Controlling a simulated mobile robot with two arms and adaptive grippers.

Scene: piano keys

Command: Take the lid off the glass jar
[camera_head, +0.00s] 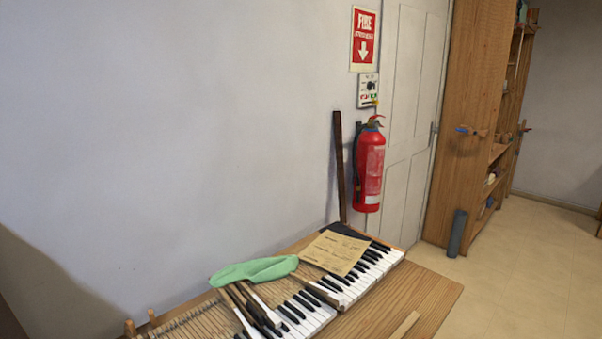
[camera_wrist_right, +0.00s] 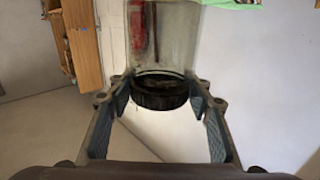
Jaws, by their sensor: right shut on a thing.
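In the right wrist view the clear glass jar (camera_wrist_right: 165,38) is at the top centre, cut off by the frame's upper edge. Its dark, ridged round lid (camera_wrist_right: 160,95) sits at the jar's near end, against the glass. My right gripper (camera_wrist_right: 161,88) has a finger on each side of the lid and is shut on it. I see no clear gap between lid and glass. What the jar's far end rests on is out of frame. The jar and both grippers are outside the head view.
In the head view a wooden bench (camera_head: 440,290) holds piano keys (camera_head: 310,318), a green cloth (camera_head: 254,270) and a paper sheet (camera_head: 335,252). A red fire extinguisher (camera_head: 370,170) hangs on the wall behind.

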